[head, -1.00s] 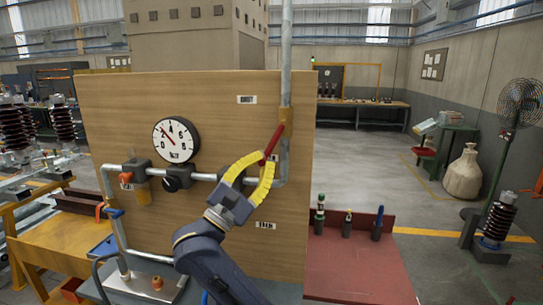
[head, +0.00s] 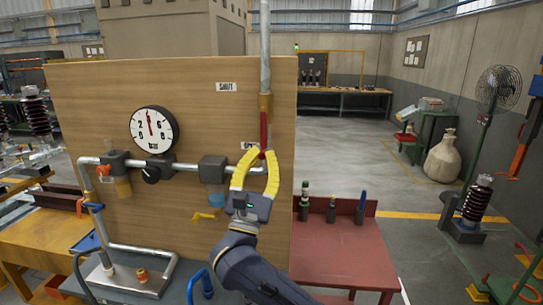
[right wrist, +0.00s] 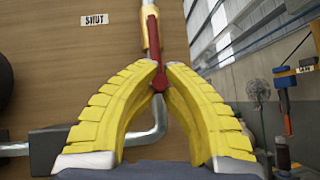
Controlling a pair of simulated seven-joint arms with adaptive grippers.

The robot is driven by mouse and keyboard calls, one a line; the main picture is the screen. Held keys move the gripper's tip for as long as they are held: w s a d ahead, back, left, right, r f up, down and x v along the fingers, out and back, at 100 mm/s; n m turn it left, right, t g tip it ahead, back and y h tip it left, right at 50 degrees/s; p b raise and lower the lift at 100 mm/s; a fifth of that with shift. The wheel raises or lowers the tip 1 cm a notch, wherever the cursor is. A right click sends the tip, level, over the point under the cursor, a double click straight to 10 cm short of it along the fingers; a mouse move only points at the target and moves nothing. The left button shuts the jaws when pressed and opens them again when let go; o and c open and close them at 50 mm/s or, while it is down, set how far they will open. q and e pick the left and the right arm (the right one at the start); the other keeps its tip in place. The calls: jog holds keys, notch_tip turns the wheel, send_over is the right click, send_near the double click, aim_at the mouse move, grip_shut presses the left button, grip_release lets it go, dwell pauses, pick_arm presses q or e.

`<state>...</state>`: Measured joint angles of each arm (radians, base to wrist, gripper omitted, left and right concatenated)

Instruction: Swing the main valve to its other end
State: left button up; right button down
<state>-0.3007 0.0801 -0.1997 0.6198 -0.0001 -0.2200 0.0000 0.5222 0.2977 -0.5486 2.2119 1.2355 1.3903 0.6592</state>
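The main valve's red lever (head: 263,130) hangs down along the vertical pipe from a brass-coloured valve body (head: 265,103), at the right edge of the wooden panel. My right gripper (head: 263,153) is at the lever's lower end. In the right wrist view its yellow fingertips (right wrist: 160,68) close in on both sides of the red lever (right wrist: 158,80), which looks pinched between them. A SHUT label (head: 227,87) is up and left of the valve. My left gripper is not in view.
A pressure gauge (head: 154,129) with a red needle pointing nearly straight up is on the panel (head: 110,85).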

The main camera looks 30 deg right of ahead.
jog(key=shift+s+r, duration=0.1)
jog(key=shift+r, duration=0.1)
jog(key=c, duration=1.4)
grip_release()
jog(key=shift+f, duration=0.1)
jog(key=shift+o, duration=0.2)
jog(key=shift+f, duration=0.1)
jog(key=v, duration=1.1)
jog(key=shift+s+a+f, duration=0.2)
jog(key=shift+f, duration=0.1)
